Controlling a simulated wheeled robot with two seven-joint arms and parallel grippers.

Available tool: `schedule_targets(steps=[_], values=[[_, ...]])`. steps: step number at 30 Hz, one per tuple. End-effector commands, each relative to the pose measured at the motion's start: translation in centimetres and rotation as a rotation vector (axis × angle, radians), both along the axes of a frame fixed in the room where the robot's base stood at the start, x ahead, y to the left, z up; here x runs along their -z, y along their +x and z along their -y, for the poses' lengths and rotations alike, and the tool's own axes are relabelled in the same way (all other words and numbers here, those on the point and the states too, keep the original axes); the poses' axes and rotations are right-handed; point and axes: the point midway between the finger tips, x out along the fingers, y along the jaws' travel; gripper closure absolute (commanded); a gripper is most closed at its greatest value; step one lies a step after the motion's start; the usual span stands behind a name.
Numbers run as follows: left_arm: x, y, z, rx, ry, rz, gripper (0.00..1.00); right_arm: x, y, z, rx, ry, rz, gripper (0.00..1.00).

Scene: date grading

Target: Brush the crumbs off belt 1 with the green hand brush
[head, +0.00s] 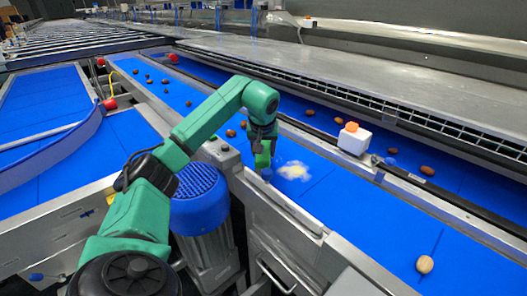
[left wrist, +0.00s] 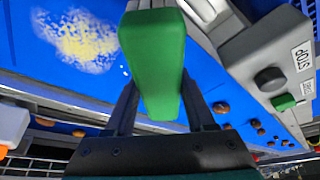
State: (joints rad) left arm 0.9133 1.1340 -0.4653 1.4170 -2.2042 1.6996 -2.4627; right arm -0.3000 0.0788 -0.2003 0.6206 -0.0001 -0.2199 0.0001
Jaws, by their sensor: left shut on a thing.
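My left gripper (head: 263,144) is shut on the green hand brush (head: 263,161), above the near edge of the blue belt (head: 345,206). In the left wrist view the brush's green handle (left wrist: 155,62) stands between the two dark fingers of the gripper (left wrist: 157,108). The bristles cannot be made out clearly. The pale yellow crumbs (head: 294,171) lie in a patch on the belt just right of the brush; the crumbs (left wrist: 76,40) also show at upper left in the left wrist view. I cannot read which belt is number 1. My right gripper is not in view.
Several brown dates lie farther up this belt, and a pale one (head: 425,264) lies toward its near end. A white box (head: 353,139) with an orange top stands on the divider. A control box (left wrist: 275,65) with black and green buttons sits beside the belt. A blue motor (head: 200,195) is below.

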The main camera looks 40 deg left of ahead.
Motion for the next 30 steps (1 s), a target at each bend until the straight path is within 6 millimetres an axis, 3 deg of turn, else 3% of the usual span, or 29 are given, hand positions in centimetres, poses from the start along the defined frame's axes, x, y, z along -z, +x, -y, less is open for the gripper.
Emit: schedule_targets(steps=[30], values=[[1.7,0.0,0.0,0.000,0.001,0.001,0.90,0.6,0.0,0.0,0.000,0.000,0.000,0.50]])
